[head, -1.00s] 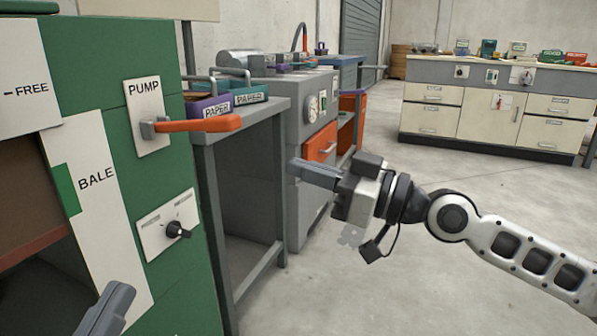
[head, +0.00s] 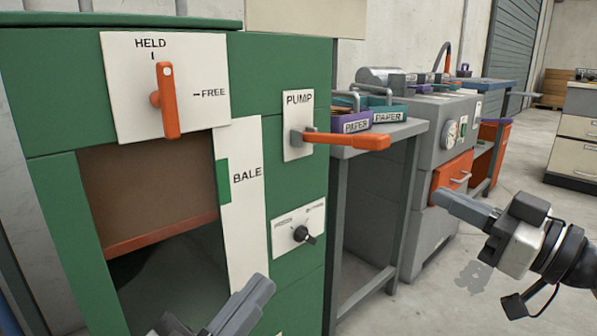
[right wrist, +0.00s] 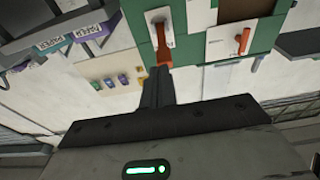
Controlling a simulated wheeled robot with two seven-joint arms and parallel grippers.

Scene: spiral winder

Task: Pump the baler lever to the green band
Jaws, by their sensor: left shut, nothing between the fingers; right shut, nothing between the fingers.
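The green baler (head: 290,205) stands at the left in the head view. Its orange pump lever (head: 348,140) sticks out roughly level from the plate marked PUMP; it also shows in the right wrist view (right wrist: 162,50). The BALE strip (head: 246,245) has a green band (head: 223,181) at its left edge, above the orange-red edge of a brown panel (head: 150,190). My left gripper (head: 262,290) is shut and empty, low in front of the baler. My right gripper (head: 445,198) is shut and empty, to the right of the lever and lower in the picture, apart from it.
A black knob (head: 303,235) sits below the pump plate. A grey bench (head: 385,135) with PAPER trays and a grey machine (head: 435,145) stand to the right.

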